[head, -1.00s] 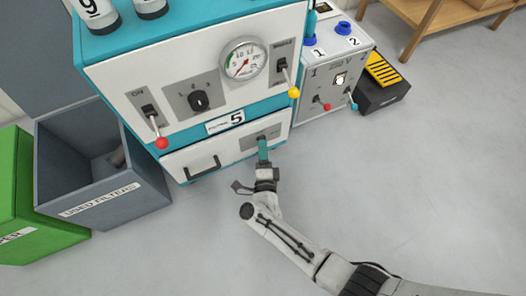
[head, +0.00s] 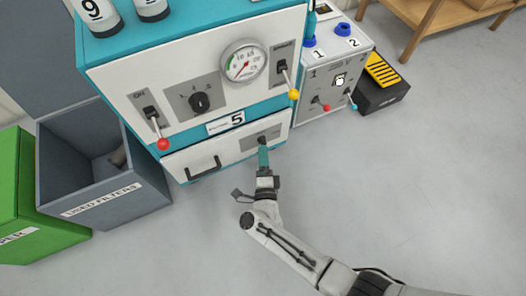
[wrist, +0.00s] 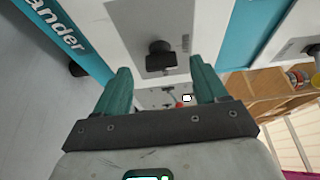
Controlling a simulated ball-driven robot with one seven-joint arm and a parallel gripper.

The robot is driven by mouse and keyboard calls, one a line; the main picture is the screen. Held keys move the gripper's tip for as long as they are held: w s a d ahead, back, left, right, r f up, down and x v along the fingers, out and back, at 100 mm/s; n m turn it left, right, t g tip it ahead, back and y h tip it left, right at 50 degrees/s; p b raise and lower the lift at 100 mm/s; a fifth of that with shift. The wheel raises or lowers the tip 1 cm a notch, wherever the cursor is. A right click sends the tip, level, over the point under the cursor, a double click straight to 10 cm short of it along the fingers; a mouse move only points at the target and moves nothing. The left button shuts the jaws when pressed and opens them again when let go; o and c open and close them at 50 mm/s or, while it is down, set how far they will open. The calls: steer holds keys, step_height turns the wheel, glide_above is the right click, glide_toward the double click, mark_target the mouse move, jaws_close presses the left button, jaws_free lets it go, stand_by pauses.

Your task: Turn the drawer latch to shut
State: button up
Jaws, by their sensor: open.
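The drawer (head: 220,155) is the white front with a dark handle (head: 203,166) at the bottom of the teal and white machine. It looks closed. The drawer latch is a small black knob on a grey plate at the drawer's right; in the wrist view the latch (wrist: 160,55) shows plainly, beyond and between the fingertips. My gripper (head: 263,150) is just in front of the plate in the head view and partly hides the latch. In the wrist view my gripper (wrist: 158,80) has its two teal fingers apart, with nothing between them. The fingers appear short of the knob.
A grey used filters bin (head: 105,195) and a green bin (head: 35,210) stand left of the machine. A grey box with small levers (head: 335,85) and a black and yellow case (head: 383,80) stand right. The floor in front is clear.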

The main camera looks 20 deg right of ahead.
steer(key=p+v, duration=0.1)
steer(key=v, duration=0.7)
steer(key=shift+s+p, duration=0.2)
steer(key=shift+p, duration=0.15)
steer(key=shift+a, duration=0.1)
